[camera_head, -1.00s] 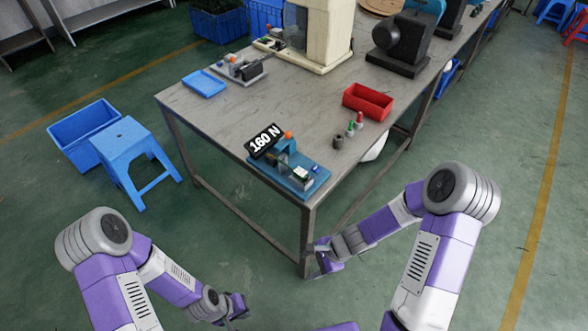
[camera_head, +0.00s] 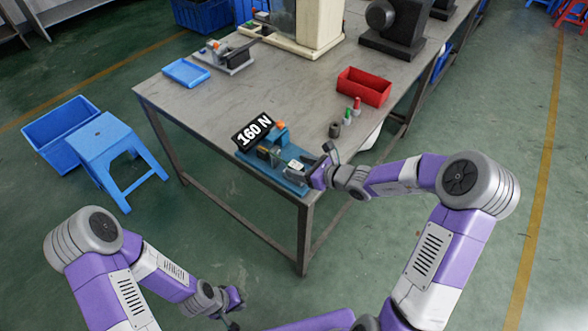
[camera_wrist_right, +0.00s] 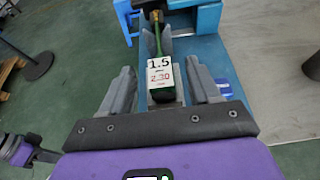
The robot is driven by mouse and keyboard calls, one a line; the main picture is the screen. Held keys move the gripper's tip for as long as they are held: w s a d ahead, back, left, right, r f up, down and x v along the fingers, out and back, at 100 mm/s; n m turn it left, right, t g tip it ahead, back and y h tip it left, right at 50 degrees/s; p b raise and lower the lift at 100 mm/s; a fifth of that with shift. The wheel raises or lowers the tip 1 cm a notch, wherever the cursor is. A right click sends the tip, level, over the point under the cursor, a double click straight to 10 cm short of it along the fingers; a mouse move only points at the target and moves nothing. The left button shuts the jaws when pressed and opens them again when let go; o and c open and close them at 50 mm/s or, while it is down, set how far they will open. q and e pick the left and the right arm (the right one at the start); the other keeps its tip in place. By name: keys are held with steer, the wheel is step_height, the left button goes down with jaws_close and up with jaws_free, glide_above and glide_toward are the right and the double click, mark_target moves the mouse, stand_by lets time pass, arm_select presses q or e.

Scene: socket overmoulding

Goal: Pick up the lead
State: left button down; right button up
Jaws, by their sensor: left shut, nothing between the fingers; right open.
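The lead (camera_wrist_right: 164,47) shows in the right wrist view as a green wire with a brass-coloured end at the top and a white tag (camera_wrist_right: 160,72) reading 1.5 and 2.30. It lies along a blue fixture (camera_wrist_right: 207,52), between grey upright plates. The fixture also shows at the table's near corner in the head view (camera_head: 246,160), with a 160 N display. My right gripper (camera_wrist_right: 160,78) is open, with one finger on each side of the tag, apart from it. In the head view my right gripper (camera_head: 322,166) covers the fixture's right end. My left gripper (camera_head: 236,312) is shut and empty, low in front of the table.
A dark cylinder (camera_head: 335,130) and small green- and red-topped bottles (camera_head: 349,117) stand right of the fixture. A red bin (camera_head: 364,87) is behind them. A blue tray (camera_head: 187,73) lies at the left. A blue stool (camera_head: 108,153) stands on the floor.

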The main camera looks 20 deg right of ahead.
steer(key=shift+x, duration=1.1)
steer(key=shift+d, duration=0.1)
steer(key=shift+c, duration=0.2)
steer(key=shift+r, duration=0.1)
steer(key=c, duration=1.1)
